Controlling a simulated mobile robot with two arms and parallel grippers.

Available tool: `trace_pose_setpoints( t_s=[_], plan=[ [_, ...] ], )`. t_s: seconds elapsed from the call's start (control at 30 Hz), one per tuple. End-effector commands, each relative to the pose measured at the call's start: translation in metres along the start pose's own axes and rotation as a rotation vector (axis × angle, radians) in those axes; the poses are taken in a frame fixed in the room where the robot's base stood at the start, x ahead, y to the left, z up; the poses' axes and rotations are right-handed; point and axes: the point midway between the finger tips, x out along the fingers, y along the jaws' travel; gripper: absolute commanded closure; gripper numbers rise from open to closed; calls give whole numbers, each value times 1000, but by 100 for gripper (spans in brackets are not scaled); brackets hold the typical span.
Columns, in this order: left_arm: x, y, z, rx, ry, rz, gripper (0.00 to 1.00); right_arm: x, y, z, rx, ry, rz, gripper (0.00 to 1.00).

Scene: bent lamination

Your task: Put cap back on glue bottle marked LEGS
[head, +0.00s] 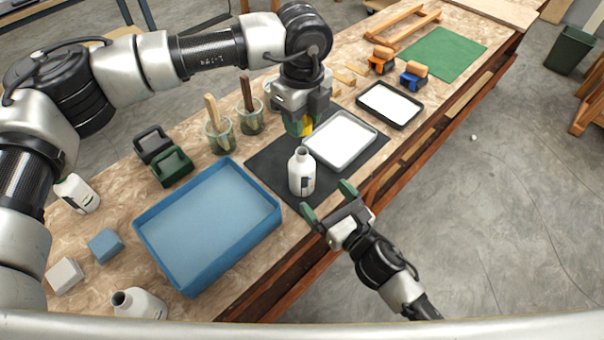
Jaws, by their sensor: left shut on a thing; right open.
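A white bottle (301,176) with an uncapped neck stands upright on a dark mat (267,163). It has a dark mark low on its side, too small to read. My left gripper (299,128) is above and behind this bottle, pointing down, shut on a small yellow thing (307,126) mostly hidden by the fingers; I cannot tell for sure that it is a cap. My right gripper (328,201) is open and empty, in front of and to the right of the bottle, apart from it. Other white bottles stand at the front left (139,303) and far left (76,194); their labels are unreadable.
A blue tray (274,214) lies left of the mat. A grey white-filled tray (371,150) is right of the bottle, with a black tray (391,122) beyond. Jars with brushes (219,137) stand behind. The bench's front edge runs beneath my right gripper.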

Motion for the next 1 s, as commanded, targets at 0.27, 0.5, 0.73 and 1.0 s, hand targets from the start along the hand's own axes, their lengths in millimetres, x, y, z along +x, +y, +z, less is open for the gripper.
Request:
trace_pose_setpoints(
  t_s=[0.27, 0.5, 0.73, 1.0],
  plan=[
    [0, 0, 0, 0, 0, 0, 85, 55, 0, 1, 2, -2, -1, 8],
    [0, 0, 0, 1, 0, 0, 85, 84, 0, 0, 2, 0, -1, 8],
    [0, 0, 0, 1, 0, 0, 85, 92, 0, 0, 1, 1, -1, 8],
    [0, 0, 0, 1, 0, 0, 85, 91, 0, 0, 1, 1, -1, 18]
  ],
)
